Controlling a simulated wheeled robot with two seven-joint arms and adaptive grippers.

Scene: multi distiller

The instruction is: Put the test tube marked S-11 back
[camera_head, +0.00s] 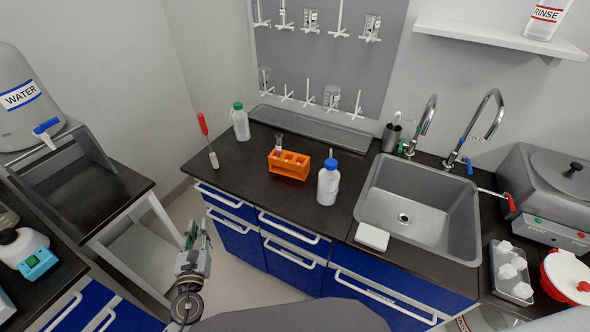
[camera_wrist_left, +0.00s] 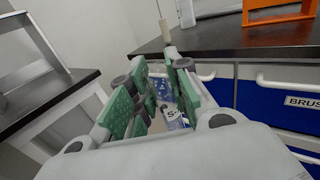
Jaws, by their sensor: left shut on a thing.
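My left gripper (camera_head: 196,236) hangs in front of the counter's left end, below the counter top. In the left wrist view its green-padded fingers (camera_wrist_left: 163,92) are shut on a test tube (camera_wrist_left: 173,119) with a label, of which only "S-" is readable. The rest of the tube is hidden by the fingers. An orange test tube rack (camera_head: 288,170) stands on the dark counter, with one tube (camera_head: 279,142) standing in its left part. The rack's lower edge also shows at the top of the left wrist view (camera_wrist_left: 280,18). My right gripper is not in view.
A red-handled brush (camera_head: 204,126) stands at the counter's left end. A green-capped bottle (camera_head: 240,124) is behind the rack and a blue-capped bottle (camera_head: 328,187) to its right. The sink (camera_head: 418,211) lies further right. The counter in front of the rack is clear.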

